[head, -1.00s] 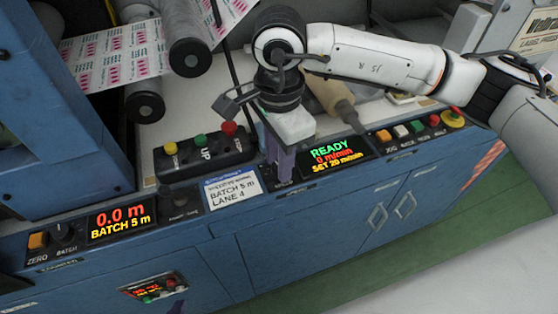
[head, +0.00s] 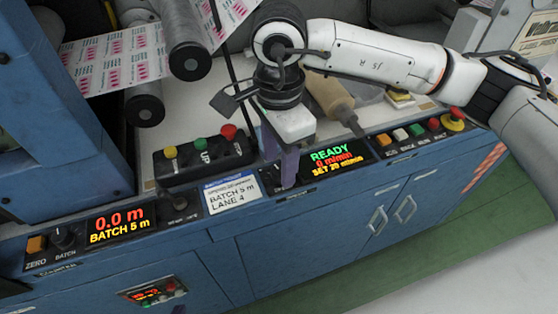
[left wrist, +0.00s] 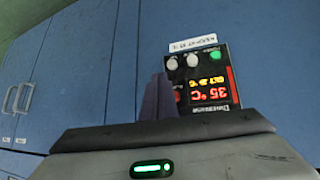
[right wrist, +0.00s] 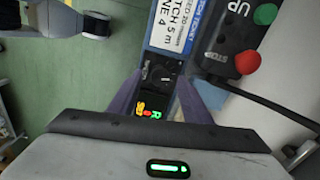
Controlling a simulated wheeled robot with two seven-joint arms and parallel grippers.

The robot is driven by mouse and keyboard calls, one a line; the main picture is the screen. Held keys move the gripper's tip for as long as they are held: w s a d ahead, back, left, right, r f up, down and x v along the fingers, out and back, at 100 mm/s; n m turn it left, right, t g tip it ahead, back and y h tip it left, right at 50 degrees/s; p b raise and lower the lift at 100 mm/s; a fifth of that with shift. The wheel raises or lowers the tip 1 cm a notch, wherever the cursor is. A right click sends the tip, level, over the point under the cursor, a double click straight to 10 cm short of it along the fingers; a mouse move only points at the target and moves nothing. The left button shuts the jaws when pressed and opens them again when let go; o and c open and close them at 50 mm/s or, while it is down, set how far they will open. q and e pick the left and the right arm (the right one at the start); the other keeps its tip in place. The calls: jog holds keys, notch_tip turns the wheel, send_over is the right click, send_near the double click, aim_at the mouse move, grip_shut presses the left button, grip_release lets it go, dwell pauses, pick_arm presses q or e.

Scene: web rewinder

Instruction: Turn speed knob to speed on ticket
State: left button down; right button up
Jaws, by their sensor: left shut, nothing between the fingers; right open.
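The speed knob (right wrist: 160,74) is a small dark knob on the panel between the ticket and the speed display. My right gripper (right wrist: 163,80) is open, with a purple finger on each side of the knob; contact is unclear. In the head view this gripper (head: 285,172) mostly hides the knob. The white ticket (head: 232,193) reads "BATCH 5 m, LANE 4"; its speed line shows partly as 20 in the right wrist view (right wrist: 172,28). The speed display (head: 338,159) reads READY, 0 m/min, SET 20 m/min. My left gripper (left wrist: 158,98) is shut and empty.
A black box with yellow, green and red buttons (head: 203,158) sits behind the ticket. The counter display (head: 118,224) and batch knob (head: 64,237) are left. Coloured buttons and a red stop button (head: 453,117) are right. A temperature panel (left wrist: 207,78) faces my left gripper.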

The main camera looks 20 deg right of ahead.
aim_at(279, 170)
notch_tip(279, 170, up, 9)
jog(key=shift+r, duration=0.15)
dwell(0.6)
